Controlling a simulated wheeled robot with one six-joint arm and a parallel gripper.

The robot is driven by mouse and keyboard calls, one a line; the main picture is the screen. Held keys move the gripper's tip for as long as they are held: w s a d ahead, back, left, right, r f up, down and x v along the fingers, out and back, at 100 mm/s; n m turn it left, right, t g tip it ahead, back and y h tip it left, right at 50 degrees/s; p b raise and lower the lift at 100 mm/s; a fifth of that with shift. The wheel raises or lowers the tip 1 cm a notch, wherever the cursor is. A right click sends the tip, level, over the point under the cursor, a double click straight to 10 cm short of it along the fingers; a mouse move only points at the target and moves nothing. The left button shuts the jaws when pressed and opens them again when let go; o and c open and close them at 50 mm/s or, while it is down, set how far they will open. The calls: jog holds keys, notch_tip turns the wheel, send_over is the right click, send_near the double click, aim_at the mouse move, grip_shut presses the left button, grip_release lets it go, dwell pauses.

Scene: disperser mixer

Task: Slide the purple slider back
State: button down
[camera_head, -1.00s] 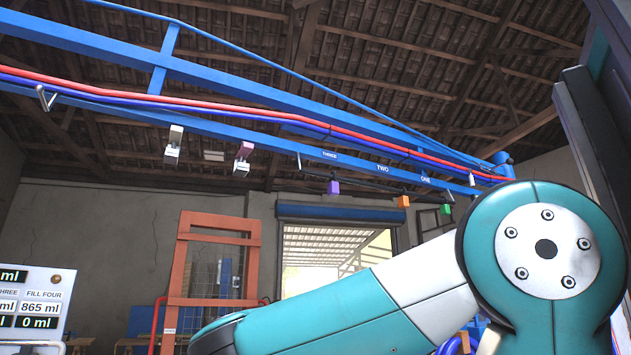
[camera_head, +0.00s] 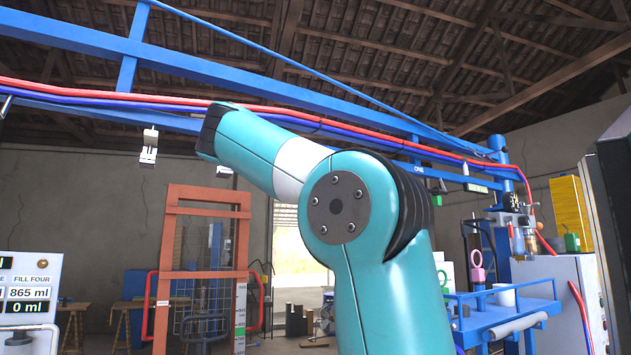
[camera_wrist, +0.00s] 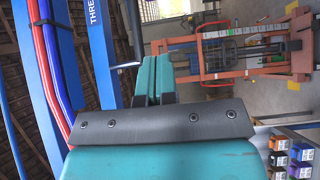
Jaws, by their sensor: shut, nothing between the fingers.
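The purple slider does not show in either view now; my arm covers the part of the blue beam (camera_head: 105,110) where it hung. The wrist view shows the beam (camera_wrist: 88,60) at the left, with the "THREE" label (camera_wrist: 93,18) on it. My gripper (camera_wrist: 153,75) is shut and empty in the wrist view. Its teal fingers lie close together, to the right of the beam. In the head view my gripper is not in sight.
Red and blue hoses (camera_head: 60,90) run along the beam. A white hanging fitting (camera_head: 149,148) is left of my arm. An orange-red frame (camera_head: 172,260) stands behind. A blue rail station (camera_head: 505,310) stands at the right. Small coloured boxes (camera_wrist: 278,145) show at the wrist view's lower right.

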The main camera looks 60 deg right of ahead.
jog(key=d+p, duration=0.2)
jog(key=d, duration=0.8)
